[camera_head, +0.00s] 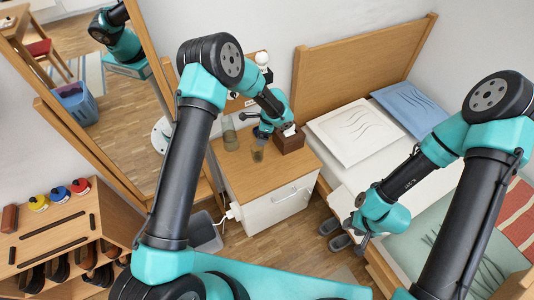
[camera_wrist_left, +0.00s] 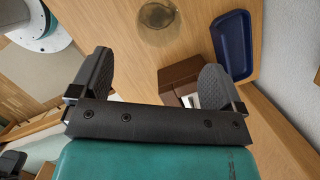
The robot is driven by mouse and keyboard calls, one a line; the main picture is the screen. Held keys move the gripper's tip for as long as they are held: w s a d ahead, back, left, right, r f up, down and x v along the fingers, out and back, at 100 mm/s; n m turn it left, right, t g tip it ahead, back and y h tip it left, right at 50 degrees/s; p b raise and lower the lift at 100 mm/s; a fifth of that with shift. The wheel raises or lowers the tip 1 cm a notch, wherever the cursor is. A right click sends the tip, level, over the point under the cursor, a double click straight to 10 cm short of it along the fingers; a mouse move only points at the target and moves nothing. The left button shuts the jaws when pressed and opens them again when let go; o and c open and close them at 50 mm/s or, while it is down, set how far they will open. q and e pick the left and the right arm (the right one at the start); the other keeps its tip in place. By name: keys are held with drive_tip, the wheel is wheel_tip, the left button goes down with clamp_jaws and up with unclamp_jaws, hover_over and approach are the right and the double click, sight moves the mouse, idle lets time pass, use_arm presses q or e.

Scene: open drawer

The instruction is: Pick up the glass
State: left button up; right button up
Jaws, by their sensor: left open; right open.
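My right gripper (camera_head: 362,238) is open and empty beside the bed, far from the glass.
A blue tray (camera_wrist_left: 232,45) lies beside the box there. A grey bin (camera_head: 205,233) stands by the nightstand.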

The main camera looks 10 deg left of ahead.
use_arm(q)
drive_tip(key=shift+w+r, duration=0.1)
drive_tip(key=shift+w, duration=0.05)
hover_over(256, 149)
drive_tip(key=s+d, duration=0.2)
wheel_tip(256, 149, down, 7)
drive_tip(key=shift+r, duration=0.15)
drive_tip(key=shift+x, duration=2.6)
drive_tip(key=shift+s, duration=0.1)
drive_tip(key=c, duration=1.1)
drive_tip(key=shift+r, duration=0.1)
